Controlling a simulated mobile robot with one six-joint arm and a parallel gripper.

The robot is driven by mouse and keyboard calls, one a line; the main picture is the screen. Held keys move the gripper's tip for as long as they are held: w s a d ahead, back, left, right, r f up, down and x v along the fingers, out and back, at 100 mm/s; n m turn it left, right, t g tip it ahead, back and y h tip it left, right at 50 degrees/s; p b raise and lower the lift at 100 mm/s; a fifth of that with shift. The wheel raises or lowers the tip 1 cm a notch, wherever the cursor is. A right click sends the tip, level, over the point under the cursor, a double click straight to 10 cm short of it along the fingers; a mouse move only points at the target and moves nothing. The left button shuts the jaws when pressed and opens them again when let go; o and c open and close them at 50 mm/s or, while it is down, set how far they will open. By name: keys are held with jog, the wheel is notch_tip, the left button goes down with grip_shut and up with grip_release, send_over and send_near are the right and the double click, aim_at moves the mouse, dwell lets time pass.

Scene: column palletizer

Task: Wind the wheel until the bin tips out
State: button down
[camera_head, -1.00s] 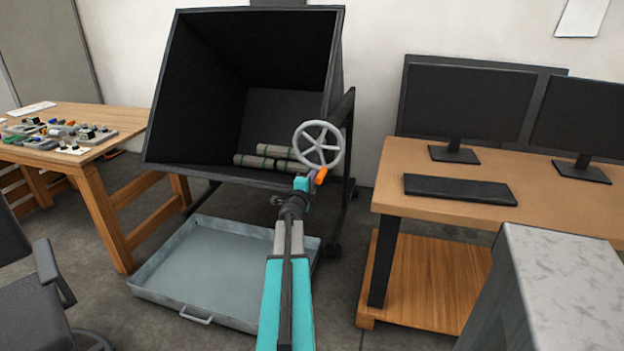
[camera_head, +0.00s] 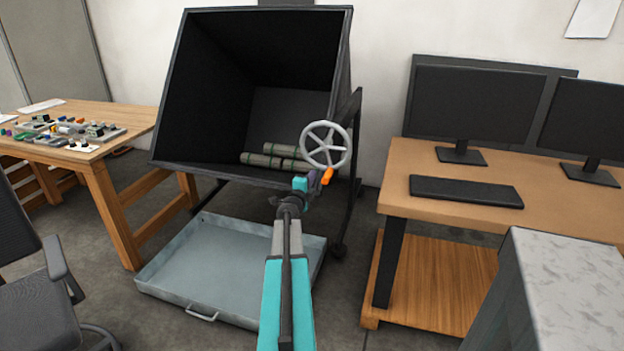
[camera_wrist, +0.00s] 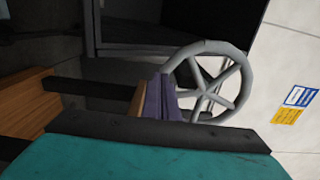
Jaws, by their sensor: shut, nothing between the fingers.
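The dark bin (camera_head: 230,170) stands tilted in its frame, its open mouth facing me. Several grey-green rolls (camera_head: 262,160) lie inside at its lower edge. The light grey five-spoke wheel (camera_head: 326,145) is on the bin's right side; it also shows in the wrist view (camera_wrist: 212,85). My gripper (camera_head: 322,178), with purple and orange parts, is shut and empty at the wheel's lower rim. In the wrist view its purple finger overlaps the rim's lower left; I cannot tell whether they touch. A grey metal tray (camera_head: 230,270) lies on the floor below the bin.
A wooden table with small parts (camera_head: 130,140) stands at the left, and an office chair (camera_head: 45,280) at the lower left. A desk with monitors (camera_head: 400,205) is on the right. A grey block (camera_head: 560,280) fills the lower right corner.

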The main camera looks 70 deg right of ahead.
jog(key=shift+w+f, duration=0.15)
jog(key=shift+w, duration=0.9)
jog(key=shift+w+p, duration=0.1)
jog(key=shift+p, duration=0.2)
jog(key=shift+w+a+f+p, duration=0.1)
jog(key=shift+w+p, duration=0.05)
jog(key=shift+w, duration=0.45)
jog(key=shift+w+f+p, duration=0.1)
jog(key=shift+w+p, duration=0.05)
jog(key=shift+w, duration=0.45)
jog(key=c, duration=2.5)
grip_release()
jog(key=o, duration=1.1)
jog(key=shift+o, duration=0.2)
jog(key=shift+a, duration=0.1)
jog(key=a, duration=1.2)
jog(key=shift+s, duration=0.35)
